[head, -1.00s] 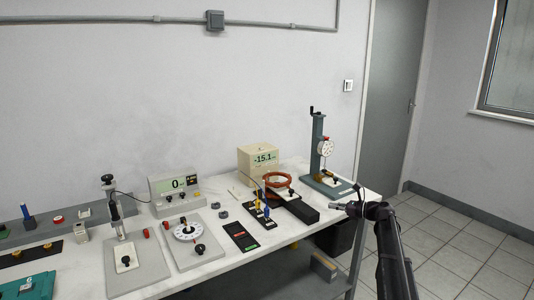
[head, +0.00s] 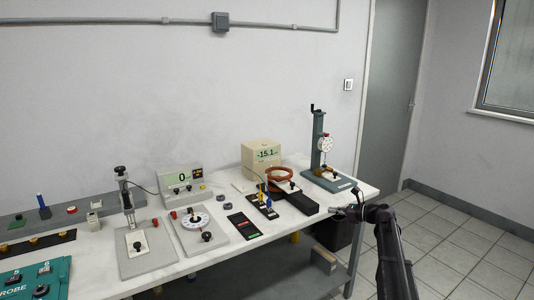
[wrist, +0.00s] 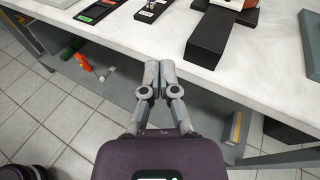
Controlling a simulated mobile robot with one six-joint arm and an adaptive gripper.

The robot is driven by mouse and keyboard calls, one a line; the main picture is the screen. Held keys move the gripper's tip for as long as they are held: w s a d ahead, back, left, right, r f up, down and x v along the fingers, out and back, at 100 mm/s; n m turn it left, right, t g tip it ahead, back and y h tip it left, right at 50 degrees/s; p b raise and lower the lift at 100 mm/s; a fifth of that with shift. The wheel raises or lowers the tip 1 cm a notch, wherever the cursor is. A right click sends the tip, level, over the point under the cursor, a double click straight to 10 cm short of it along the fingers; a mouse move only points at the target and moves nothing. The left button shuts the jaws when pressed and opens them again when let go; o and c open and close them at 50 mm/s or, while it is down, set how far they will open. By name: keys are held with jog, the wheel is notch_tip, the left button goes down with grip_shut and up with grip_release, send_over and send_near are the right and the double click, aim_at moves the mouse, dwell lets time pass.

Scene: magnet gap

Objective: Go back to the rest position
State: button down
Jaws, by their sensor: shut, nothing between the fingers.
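My gripper (wrist: 151,75) is shut and empty in the wrist view, with its two fingers together in front of the bench's front edge. In the head view my gripper (head: 338,210) shows at the end of my dark arm, just off the right front part of the white bench (head: 205,263). It is apart from everything on the bench, as far as I can tell.
A black block (head: 301,203) with a copper coil (head: 279,174) is the closest apparatus. A teal stand with a dial (head: 325,145) stands at the right end. A beige meter (head: 261,154) reads -15.1. Below is a shelf with a box (head: 323,261). Tiled floor (head: 455,250) lies open at right.

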jog(key=s+a+f+n+g+h, duration=0.3)
jog(key=s+a+f+n, duration=0.25)
jog(key=s, duration=0.35)
jog(key=s+a+f+n+g+h, duration=0.2)
jog(key=s+a+f+n+h, duration=0.25)
jog(key=s, duration=0.45)
jog(key=s+d+f+n+g+h, duration=0.1)
jog(key=s+f+n+g+h, duration=0.15)
jog(key=s+n, duration=0.55)
jog(key=s+d+f+n+g+h, duration=0.15)
jog(key=s+n+h, duration=0.3)
jog(key=s, duration=0.65)
notch_tip(320, 180, up, 16)
jog(key=t+p, duration=0.1)
jog(key=p, duration=1.5)
jog(key=shift+w+a+n+y+p, duration=0.2)
jog(key=shift+a+n+y+p, duration=0.15)
jog(key=shift+a+y, duration=0.1)
